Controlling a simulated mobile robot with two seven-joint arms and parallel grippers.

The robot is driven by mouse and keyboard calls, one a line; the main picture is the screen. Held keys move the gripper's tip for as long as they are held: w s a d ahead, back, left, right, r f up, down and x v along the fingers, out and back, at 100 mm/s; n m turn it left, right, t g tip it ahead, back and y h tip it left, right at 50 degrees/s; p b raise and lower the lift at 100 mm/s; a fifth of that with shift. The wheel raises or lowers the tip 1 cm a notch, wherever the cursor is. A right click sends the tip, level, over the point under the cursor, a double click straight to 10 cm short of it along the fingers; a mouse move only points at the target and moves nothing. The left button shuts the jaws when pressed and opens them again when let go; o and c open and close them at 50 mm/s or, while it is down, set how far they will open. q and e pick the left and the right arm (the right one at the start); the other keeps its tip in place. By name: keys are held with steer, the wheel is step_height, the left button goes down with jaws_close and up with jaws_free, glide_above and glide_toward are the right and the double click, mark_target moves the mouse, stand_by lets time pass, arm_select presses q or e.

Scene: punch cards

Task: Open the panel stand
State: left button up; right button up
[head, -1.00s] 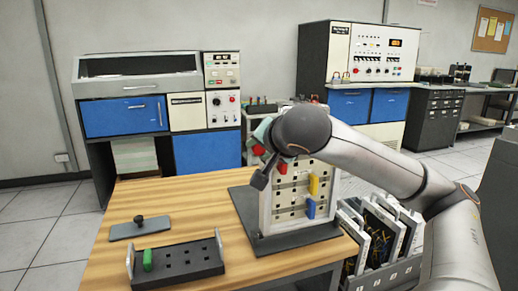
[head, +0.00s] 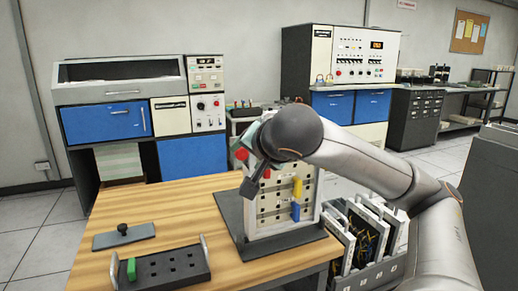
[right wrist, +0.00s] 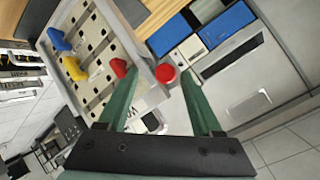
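The panel stand (head: 309,219) is upright on a dark base on the wooden table in the head view. Its pale perforated face holds red, yellow and blue pegs; the stand also shows in the right wrist view (right wrist: 92,30). A round red knob (right wrist: 166,73) is at the stand's edge and shows in the head view (head: 240,153). My right gripper (right wrist: 160,75) is open, its green fingers apart on either side of the knob, with gaps visible. My right wrist hides the stand's upper part in the head view. My left gripper is not in view.
A dark slotted rack (head: 165,272) with a green peg (head: 131,269) and a grey plate with a black knob (head: 123,230) lie on the table's left. A crate of boards (head: 372,272) stands right of the table. Blue-doored cabinets are behind.

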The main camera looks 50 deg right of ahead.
steer(key=p+v, duration=0.2)
steer(key=v, duration=0.7)
steer(key=shift+s, duration=0.25)
steer(key=shift+r, duration=0.1)
